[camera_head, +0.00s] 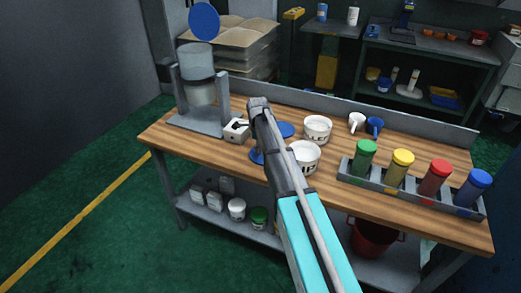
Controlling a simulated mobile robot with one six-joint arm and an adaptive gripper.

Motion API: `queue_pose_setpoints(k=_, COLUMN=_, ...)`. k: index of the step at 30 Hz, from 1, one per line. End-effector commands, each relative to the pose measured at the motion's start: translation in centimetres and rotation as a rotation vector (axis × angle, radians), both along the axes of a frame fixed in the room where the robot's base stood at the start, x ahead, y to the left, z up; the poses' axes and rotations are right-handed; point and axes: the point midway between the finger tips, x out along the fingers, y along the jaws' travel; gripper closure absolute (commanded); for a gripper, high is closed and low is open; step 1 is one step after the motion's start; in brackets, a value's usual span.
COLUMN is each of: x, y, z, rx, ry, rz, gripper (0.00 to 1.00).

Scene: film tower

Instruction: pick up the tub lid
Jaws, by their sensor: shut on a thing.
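Two blue patches, which look like round tub lids, show at the middle of the wooden bench. One (286,130) is right of my arm and the other (257,156) left of it. My arm covers parts of both. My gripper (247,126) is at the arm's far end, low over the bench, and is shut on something. The arm hides most of its fingers and the grip itself, so which blue piece it holds cannot be made out. Two open white tubs (317,127) (304,157) with dark lettering stand just right of the arm.
A small white box (236,131) is close left of the gripper. A grey stand (198,120) with a cylinder is at the left end.

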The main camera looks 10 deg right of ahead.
Motion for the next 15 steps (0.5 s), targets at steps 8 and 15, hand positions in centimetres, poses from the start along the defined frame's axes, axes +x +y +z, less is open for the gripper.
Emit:
queue_pose_setpoints(k=8, x=0.0, y=0.0, z=0.9, rx=0.0, ry=0.0, rz=0.0, gripper=0.86)
queue_pose_setpoints(k=15, x=0.0, y=0.0, z=2.8, rx=0.0, ry=0.0, rz=0.0, gripper=0.86)
